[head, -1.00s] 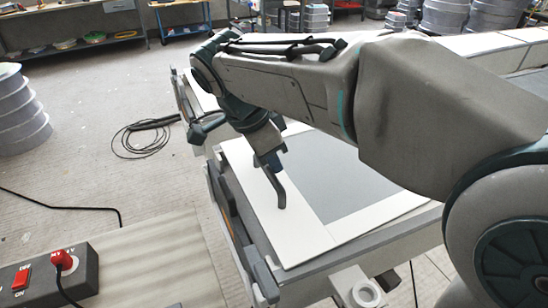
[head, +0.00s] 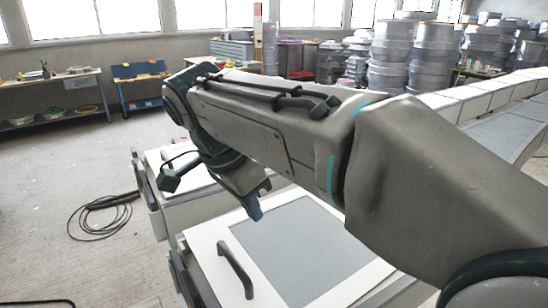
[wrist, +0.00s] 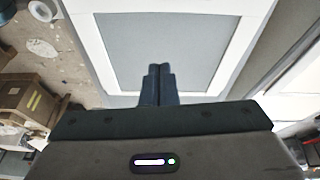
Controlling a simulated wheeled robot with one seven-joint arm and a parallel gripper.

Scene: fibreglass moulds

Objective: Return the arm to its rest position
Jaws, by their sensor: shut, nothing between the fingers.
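My arm reaches across the head view from the right, bent down at its far end. My gripper (head: 256,212) hangs over the white-framed panel with a grey middle (head: 295,250). A dark handle (head: 235,268) stands on the panel's frame, in front of and to the left of my gripper in the picture, apart from it. In the wrist view my gripper (wrist: 160,70) has its two fingers together, with nothing between them, against the grey panel (wrist: 205,40). The exact height above the panel is hard to tell.
A second white-topped unit (head: 165,165) stands beyond the panel. A coiled black cable (head: 100,215) lies on the open floor at the left. Workbenches (head: 55,95) and stacked grey moulds (head: 405,55) stand at the back. A wooden crate (wrist: 25,105) shows in the wrist view.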

